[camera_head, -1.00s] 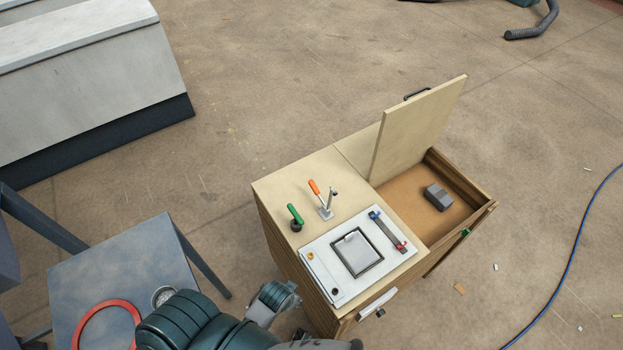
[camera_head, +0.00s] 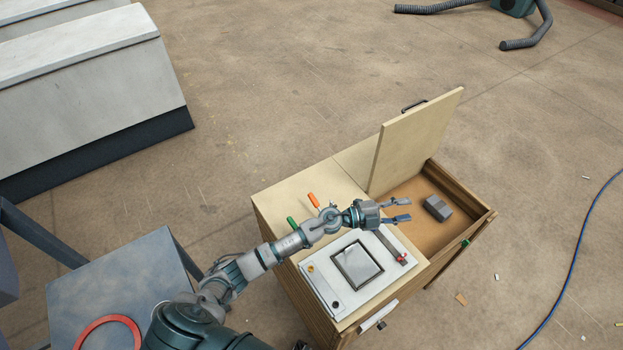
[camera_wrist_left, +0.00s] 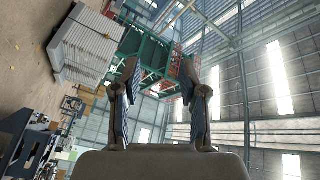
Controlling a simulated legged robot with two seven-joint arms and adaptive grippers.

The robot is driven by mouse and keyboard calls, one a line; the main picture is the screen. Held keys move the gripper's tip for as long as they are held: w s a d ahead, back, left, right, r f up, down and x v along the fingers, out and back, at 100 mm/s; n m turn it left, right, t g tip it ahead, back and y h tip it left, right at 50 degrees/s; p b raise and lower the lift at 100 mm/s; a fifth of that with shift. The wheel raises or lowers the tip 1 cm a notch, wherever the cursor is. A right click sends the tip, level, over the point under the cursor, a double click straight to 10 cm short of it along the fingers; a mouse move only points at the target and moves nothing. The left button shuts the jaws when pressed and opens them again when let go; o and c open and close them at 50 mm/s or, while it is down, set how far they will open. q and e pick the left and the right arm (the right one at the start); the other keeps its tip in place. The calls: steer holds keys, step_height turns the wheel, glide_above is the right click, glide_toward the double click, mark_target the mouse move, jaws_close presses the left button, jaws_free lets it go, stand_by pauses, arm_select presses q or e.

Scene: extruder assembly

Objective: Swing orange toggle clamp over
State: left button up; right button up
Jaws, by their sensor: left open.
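The orange toggle clamp handle (camera_head: 313,200) sticks up at a tilt from the top of the wooden cabinet in the head view. Its metal base is hidden behind my left arm. My left gripper (camera_head: 402,210) is open and empty, fingers pointing right, to the right of the clamp, near the open compartment. In the left wrist view, the left gripper's two fingers (camera_wrist_left: 162,100) stand apart with only the distant hall between them. My right gripper is not in view.
A green handle (camera_head: 292,222) shows beside my left arm. A white plate with a dark square frame (camera_head: 337,285) lies on the cabinet (camera_head: 280,195). A raised lid (camera_head: 415,140) stands behind the open compartment holding a grey block (camera_head: 437,207). A grey table (camera_head: 110,280) stands left.

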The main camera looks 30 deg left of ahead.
arm_select(q)
step_height(320, 180, down, 4)
steer(key=w+a+m+g+y, duration=0.1)
steer(key=w+m+g+y, duration=0.1)
steer(key=m+g, duration=0.25)
steer(key=n+g+y, duration=0.3)
steer(key=g+y, duration=0.3)
steer(key=y, duration=0.8)
glide_above(311, 196)
steer(key=f, duration=0.4)
steer(key=shift+w+t, duration=0.2)
steer(key=shift+t, duration=0.05)
steer(key=shift+a+f+n, duration=0.1)
steer(key=shift+a+n, duration=0.1)
steer(key=shift+n, duration=0.05)
steer(key=f+b, duration=0.3)
steer(key=f, duration=0.1)
steer(key=f+b, duration=0.4)
steer(key=shift+d+f, duration=0.2)
steer(key=shift+f, duration=0.05)
steer(key=shift+r, duration=0.2)
steer(key=shift+p, duration=0.35)
steer(key=shift+s, duration=0.1)
